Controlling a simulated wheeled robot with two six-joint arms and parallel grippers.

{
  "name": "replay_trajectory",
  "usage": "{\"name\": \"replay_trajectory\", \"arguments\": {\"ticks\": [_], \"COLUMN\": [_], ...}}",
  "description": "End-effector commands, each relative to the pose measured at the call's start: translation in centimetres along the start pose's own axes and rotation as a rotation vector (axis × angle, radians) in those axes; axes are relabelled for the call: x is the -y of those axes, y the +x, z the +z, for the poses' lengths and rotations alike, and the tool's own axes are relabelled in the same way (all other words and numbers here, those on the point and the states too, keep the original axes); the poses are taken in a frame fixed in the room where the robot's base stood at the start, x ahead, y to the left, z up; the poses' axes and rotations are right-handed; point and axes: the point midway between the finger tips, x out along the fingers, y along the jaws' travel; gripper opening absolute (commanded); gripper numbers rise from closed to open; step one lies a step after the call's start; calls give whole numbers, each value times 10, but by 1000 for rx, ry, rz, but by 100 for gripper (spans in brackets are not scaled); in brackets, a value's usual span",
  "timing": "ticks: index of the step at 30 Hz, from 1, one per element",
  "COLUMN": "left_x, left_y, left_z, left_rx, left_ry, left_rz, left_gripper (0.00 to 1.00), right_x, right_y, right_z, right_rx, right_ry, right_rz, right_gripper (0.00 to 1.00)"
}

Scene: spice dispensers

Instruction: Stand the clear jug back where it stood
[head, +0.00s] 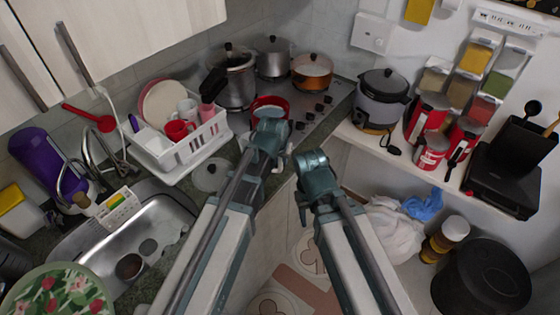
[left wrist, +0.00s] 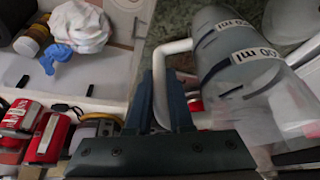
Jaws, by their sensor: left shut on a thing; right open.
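The clear jug (left wrist: 228,55) shows in the left wrist view, see-through with "ml" marks and a white handle (left wrist: 178,47). My left gripper (left wrist: 160,95) is shut on that handle, one dark finger on each side. In the head view my left gripper (head: 272,140) is at the front edge of the counter by the hob. Whether the jug touches the counter is unclear. My right gripper (head: 310,175) is to the right and lower, open, its fingers partly hidden, with nothing visible in it.
A red pot (head: 270,101) stands on the hob just behind my left gripper. A glass lid (head: 211,175) lies left of it, near the white dish rack (head: 188,152). The rice cooker (head: 382,100) and red tins (head: 432,150) stand on the right shelf. The sink (head: 120,245) is at left.

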Motion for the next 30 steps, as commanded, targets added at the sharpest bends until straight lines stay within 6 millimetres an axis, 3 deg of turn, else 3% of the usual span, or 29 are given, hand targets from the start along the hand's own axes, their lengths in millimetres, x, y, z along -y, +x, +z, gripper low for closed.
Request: {"name": "replay_trajectory", "arguments": {"ticks": [11, 12, 16, 30], "left_x": [0, 0, 0, 0], "left_y": [4, 2, 2, -3], "left_z": [1, 1, 1, -1], "left_rx": [-1, 0, 0, 0], "left_ry": [1, 0, 0, 0], "left_rz": [-1, 0, 0, 0], "left_gripper": [0, 25, 48, 49], "right_x": [0, 0, 0, 0], "right_y": [4, 3, 2, -4], "right_z": [0, 0, 0, 0], "right_rx": [0, 0, 0, 0], "right_ry": [0, 0, 0, 0], "right_rz": [0, 0, 0, 0], "right_gripper": [50, 50, 50, 50]}}
